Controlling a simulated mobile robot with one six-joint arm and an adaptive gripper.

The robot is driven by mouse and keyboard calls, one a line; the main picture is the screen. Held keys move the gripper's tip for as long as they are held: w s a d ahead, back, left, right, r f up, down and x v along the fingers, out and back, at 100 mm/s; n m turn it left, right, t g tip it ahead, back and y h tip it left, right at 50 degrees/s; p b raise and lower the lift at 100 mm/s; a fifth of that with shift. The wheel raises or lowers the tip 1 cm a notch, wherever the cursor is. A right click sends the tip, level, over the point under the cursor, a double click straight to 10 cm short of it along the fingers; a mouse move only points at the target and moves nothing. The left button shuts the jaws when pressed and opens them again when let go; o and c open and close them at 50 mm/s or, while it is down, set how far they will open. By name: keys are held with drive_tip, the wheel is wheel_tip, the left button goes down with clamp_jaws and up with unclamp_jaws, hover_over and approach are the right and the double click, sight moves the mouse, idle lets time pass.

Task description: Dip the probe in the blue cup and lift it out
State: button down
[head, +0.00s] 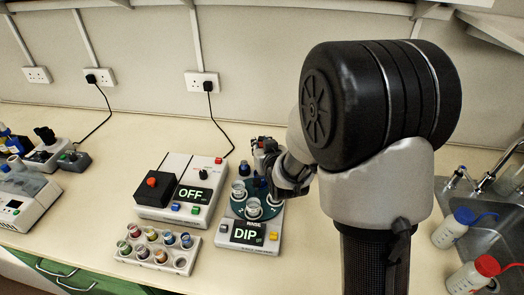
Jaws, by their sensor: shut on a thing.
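My gripper (287,180) is dark and reaches over the right side of the rinse unit (240,252), whose screen reads DIP. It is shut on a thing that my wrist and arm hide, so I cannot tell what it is. The unit's dark green round plate (239,207) holds pale cups, one at the front (253,209). A dark and blue upright part (264,152) stands behind them. I cannot make out the probe clearly. A white rack (158,268) in front holds cups with coloured contents. A blue-looking cup (168,239) stands in its back row.
A white unit (190,165) with a screen reading OFF stands left of the rinse unit. Bench instruments (28,190) stand at the far left. Wash bottles (455,228) and a sink (500,225) are at the right. The bench between the left instruments and the rack is clear.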

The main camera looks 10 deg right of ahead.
drive_tip(key=shift+w+r, duration=0.15)
drive_tip(key=shift+r, duration=0.2)
drive_tip(key=c, duration=1.8)
unclamp_jaws()
drive_tip(key=o, duration=0.3)
drive_tip(key=shift+f, duration=0.1)
drive_tip(key=v, duration=0.7)
drive_tip(key=shift+s, duration=0.4)
